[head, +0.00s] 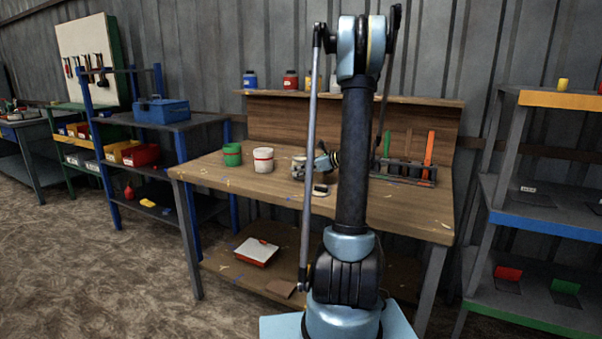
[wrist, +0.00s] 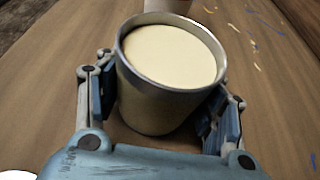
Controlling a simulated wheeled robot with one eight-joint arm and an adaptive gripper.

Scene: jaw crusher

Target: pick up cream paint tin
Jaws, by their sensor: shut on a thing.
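The cream paint tin (wrist: 165,75) stands between the two fingers of my gripper (wrist: 165,115) in the wrist view. It has a grey metal rim and a smooth cream top. The finger pads press against its left and right sides, so my gripper is shut on it. In the head view the tin (head: 298,168) shows at the middle of the workbench, partly hidden by my gripper (head: 312,165). It looks upright, at or very near the bench top; I cannot tell whether it touches the wood.
On the workbench (head: 225,178), a white tin with a red band (head: 263,161) and a green tin (head: 232,155) stand left of my gripper. A small dark-and-white object (head: 320,191) lies in front. A tool rack (head: 405,172) stands to the right. Bottles line the back shelf (head: 420,101).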

